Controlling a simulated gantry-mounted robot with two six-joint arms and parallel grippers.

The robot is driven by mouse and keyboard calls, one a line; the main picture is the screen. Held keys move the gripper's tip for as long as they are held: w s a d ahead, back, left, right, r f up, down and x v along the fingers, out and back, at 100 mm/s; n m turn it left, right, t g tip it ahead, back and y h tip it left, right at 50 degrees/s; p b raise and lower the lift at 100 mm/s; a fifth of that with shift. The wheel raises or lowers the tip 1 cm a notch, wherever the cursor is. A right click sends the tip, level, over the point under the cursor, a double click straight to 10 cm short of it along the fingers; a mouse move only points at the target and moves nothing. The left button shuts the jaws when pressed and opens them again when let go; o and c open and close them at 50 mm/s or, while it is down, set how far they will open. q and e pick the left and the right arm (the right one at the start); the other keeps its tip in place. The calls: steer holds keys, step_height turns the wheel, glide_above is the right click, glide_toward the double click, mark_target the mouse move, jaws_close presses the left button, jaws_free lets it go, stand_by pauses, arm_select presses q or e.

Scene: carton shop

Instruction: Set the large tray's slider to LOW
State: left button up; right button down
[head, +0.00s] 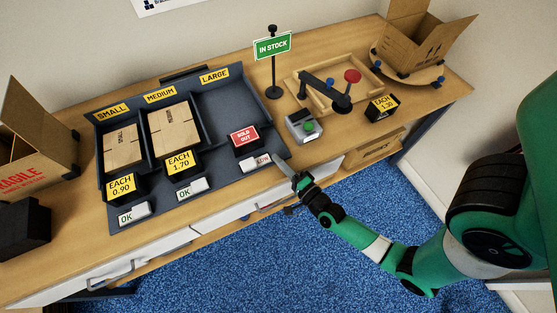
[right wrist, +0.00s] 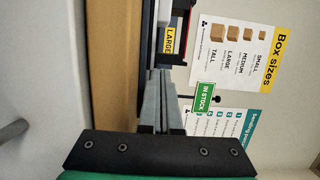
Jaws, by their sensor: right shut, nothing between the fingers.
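The large tray (head: 222,108) is the right-hand compartment of the dark organiser and looks empty. A red SOLD OUT sign (head: 244,138) stands at its front. The large tray's slider (head: 256,161) is a white piece on the front edge below that sign; its small lettering appears to read LOW. My right gripper (head: 286,168) is shut and empty, just right of the slider and apparently apart from it. In the right wrist view its closed fingers (right wrist: 160,100) point towards the LARGE label (right wrist: 169,40). My left gripper is not in view.
The small and medium sliders (head: 133,213) (head: 192,189) read OK, with price signs behind them. A grey box with a green button (head: 304,127) stands close right of the organiser. An IN STOCK sign (head: 272,46) stands behind. Open cartons (head: 415,42) stand at both ends.

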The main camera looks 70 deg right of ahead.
steer(key=p+v, duration=0.1)
steer(key=v, duration=0.7)
steer(key=shift+a+p, duration=0.35)
steer(key=shift+a, duration=0.15)
steer(key=shift+r, duration=0.15)
